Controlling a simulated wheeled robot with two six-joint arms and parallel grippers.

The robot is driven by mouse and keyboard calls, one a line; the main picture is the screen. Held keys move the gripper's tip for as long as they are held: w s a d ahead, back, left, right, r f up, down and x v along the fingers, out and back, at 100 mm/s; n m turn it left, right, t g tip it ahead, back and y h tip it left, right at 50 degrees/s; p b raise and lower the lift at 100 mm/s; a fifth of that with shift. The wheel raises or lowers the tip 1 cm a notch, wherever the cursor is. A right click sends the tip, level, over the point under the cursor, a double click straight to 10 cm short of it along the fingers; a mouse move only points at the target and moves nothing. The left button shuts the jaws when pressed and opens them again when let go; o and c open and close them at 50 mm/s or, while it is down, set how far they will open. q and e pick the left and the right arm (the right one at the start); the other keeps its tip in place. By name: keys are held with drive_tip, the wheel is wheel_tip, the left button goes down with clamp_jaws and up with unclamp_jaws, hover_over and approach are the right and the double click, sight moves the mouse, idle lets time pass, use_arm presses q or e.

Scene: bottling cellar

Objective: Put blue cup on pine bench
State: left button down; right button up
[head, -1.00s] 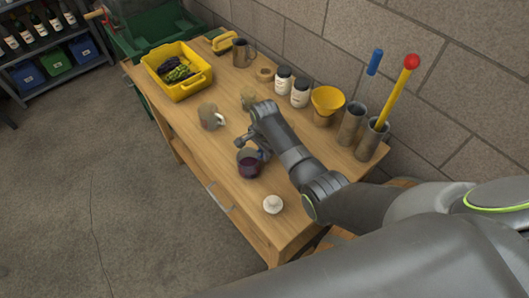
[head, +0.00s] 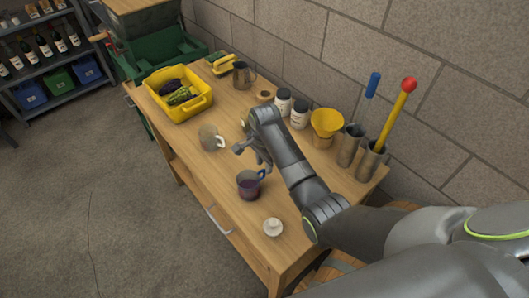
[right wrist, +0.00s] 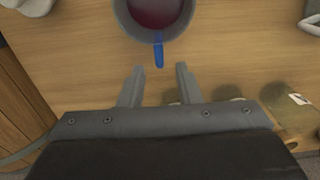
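The blue cup (head: 249,187) is greyish with a blue handle and holds dark red liquid. It stands upright on a wooden bench (head: 228,188). In the right wrist view the cup (right wrist: 155,14) is at the top edge, partly cut off, its handle pointing toward my fingers. My right gripper (head: 252,159) is open and empty, just behind the cup in the head view. In the right wrist view the gripper (right wrist: 158,76) has its fingers apart, with the handle's end just ahead of the gap. I cannot tell whether this bench is the pine one. My left gripper is not in view.
A pale mug (head: 211,138) and a small white object (head: 273,227) stand near the cup. A yellow bin (head: 180,102) sits at the far end. Jars (head: 299,114), a yellow funnel (head: 326,122) and metal cylinders (head: 350,145) line the wall side. Another wooden surface (head: 318,272) shows at lower right.

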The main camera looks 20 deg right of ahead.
wheel_tip(320, 180, up, 5)
drive_tip(key=shift+r, duration=0.1)
idle(0.7)
